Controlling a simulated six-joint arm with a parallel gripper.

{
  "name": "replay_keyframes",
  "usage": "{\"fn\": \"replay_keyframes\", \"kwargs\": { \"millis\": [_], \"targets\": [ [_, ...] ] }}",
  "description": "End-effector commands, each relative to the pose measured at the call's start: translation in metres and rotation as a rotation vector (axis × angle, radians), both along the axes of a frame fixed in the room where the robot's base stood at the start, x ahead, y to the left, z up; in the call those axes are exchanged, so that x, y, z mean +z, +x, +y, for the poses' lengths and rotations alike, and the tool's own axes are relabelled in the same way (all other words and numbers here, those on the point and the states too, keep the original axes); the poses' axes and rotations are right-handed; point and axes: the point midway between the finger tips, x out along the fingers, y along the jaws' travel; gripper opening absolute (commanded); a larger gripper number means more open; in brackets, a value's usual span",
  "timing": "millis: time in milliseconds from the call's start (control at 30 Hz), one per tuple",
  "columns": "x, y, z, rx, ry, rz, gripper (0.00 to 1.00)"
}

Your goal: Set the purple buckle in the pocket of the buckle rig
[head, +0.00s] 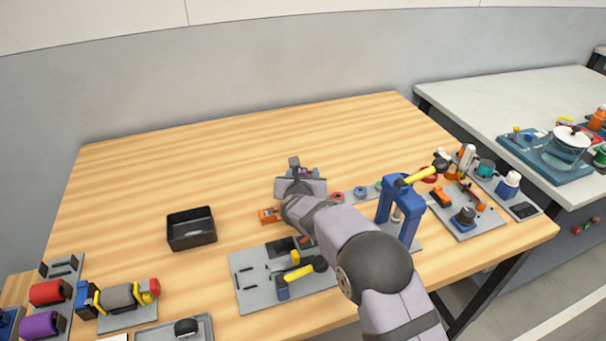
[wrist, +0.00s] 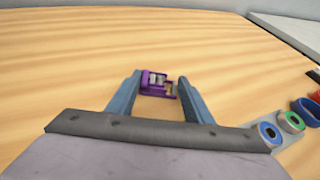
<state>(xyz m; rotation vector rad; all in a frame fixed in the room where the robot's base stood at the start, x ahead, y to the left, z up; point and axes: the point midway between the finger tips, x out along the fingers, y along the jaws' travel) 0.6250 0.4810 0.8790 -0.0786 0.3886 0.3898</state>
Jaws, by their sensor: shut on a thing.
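The purple buckle (wrist: 156,82) is between the two blue-grey fingers of my gripper (wrist: 160,80) in the wrist view. My gripper is shut on it, and wood tabletop shows around and beyond it. In the head view my gripper (head: 301,172) is over the middle of the wooden table, and the buckle is mostly hidden by the gripper and too small to make out. A grey fixture plate (head: 249,294) with a yellow-and-black handled clamp lies in front, partly behind my arm. I cannot tell for sure whether it is the buckle rig, and no pocket is clear.
A black open bin (head: 191,229) stands left of my gripper. A blue press (head: 403,204) with a yellow lever stands to the right. An orange part (head: 268,216) lies close left of my wrist. A strip with coloured rings (wrist: 279,130) is nearby. The table's back is clear.

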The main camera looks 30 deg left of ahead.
Motion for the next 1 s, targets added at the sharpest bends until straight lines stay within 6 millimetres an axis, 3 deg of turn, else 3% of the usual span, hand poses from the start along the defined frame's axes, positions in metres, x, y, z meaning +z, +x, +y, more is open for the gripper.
{"fn": "replay_keyframes", "kwargs": {
  "millis": [67, 100, 167, 600, 1000],
  "targets": [
    [-0.002, 0.000, 0.000, 0.000, 0.002, -0.001, 0.19],
    [-0.001, 0.000, 0.000, 0.000, 0.000, 0.000, 0.56],
    [-0.001, 0.000, 0.000, 0.000, 0.000, 0.000, 0.65],
    [0.002, -0.001, 0.000, 0.000, 0.000, 0.000, 0.65],
    [0.016, -0.037, -0.014, 0.002, 0.001, -0.001, 0.65]
  ]
}}
